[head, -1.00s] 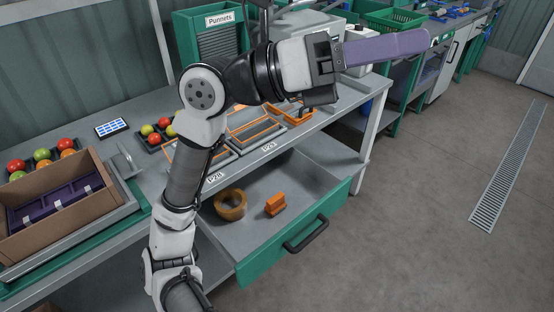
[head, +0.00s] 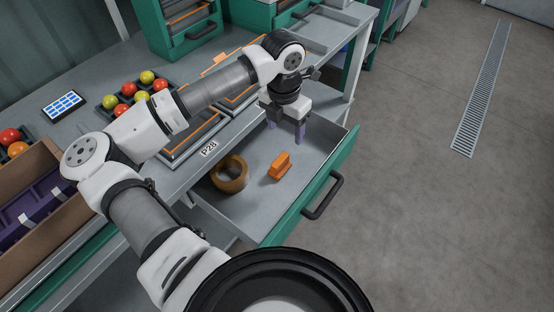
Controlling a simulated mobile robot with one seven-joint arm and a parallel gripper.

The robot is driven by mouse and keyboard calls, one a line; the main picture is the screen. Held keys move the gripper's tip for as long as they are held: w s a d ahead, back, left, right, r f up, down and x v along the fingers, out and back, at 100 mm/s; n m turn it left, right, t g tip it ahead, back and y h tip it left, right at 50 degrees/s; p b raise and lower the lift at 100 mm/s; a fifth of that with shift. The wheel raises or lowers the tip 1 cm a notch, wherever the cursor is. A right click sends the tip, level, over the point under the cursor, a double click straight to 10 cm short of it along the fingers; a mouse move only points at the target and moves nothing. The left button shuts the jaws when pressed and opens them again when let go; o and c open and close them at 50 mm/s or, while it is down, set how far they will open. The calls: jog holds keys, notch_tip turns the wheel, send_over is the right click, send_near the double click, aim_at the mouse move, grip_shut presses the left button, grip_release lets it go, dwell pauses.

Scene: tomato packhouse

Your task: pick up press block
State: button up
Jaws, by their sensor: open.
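The orange block (head: 281,166), which I take for the press block, stands on the floor of the open drawer (head: 257,221). It has a broad base and a narrower upper part. My gripper (head: 286,138) points down above the back right part of the drawer, with its purple fingers apart and nothing between them. The gripper is above and slightly to the right of the block in the picture, apart from it. The block is not covered by the arm.
A brown tape roll (head: 230,174) lies in the drawer left of the block. The green drawer front with its dark handle (head: 323,196) stands out into the aisle. Trays of tomatoes (head: 131,94) and a cardboard box (head: 48,226) are on the bench above.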

aim_at(280, 159)
jog(key=shift+y, duration=0.3)
jog(key=f, duration=0.3)
jog(key=f+p, duration=0.1)
jog(key=f, duration=0.2)
jog(key=a+f, duration=0.1)
jog(key=f, duration=0.2)
jog(key=shift+p, duration=0.35)
jog(key=shift+s+f+p, duration=0.15)
jog(key=shift+f+p, duration=0.4)
jog(key=shift+f, duration=0.8)
jog(key=shift+s+f+p, duration=0.1)
jog(key=shift+f+p, duration=0.45)
jog(key=shift+f, duration=0.8)
jog(key=shift+c, duration=0.3)
jog(key=c, duration=1)
jog(key=shift+c, duration=0.2)
jog(key=shift+r, duration=0.15)
notch_tip(280, 159, up, 20)
jog(key=b, duration=0.4)
